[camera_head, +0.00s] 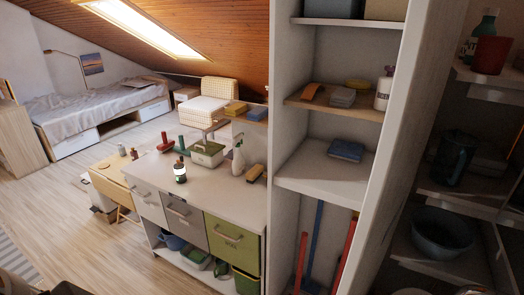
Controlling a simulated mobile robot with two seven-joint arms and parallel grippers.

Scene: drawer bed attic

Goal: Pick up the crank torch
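I cannot single out the crank torch with certainty. A small dark object with a pale band and a green glow (180,173) stands upright on the front of the white counter (205,189); it looks like a lantern or torch, but it is too small to be sure. Behind it on the counter are a red item (166,144) and an upright green item (181,146). Neither of my grippers can be made out in the head view. Dark shapes at the bottom left edge are too cut off to identify.
The counter also holds a green-and-white box (207,153), a spray bottle (238,158) and a yellow-brown brush-like item (255,173). A tall white shelf unit (285,130) blocks the right. A wooden side table (112,180) stands left. Open floor (85,235) lies at lower left.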

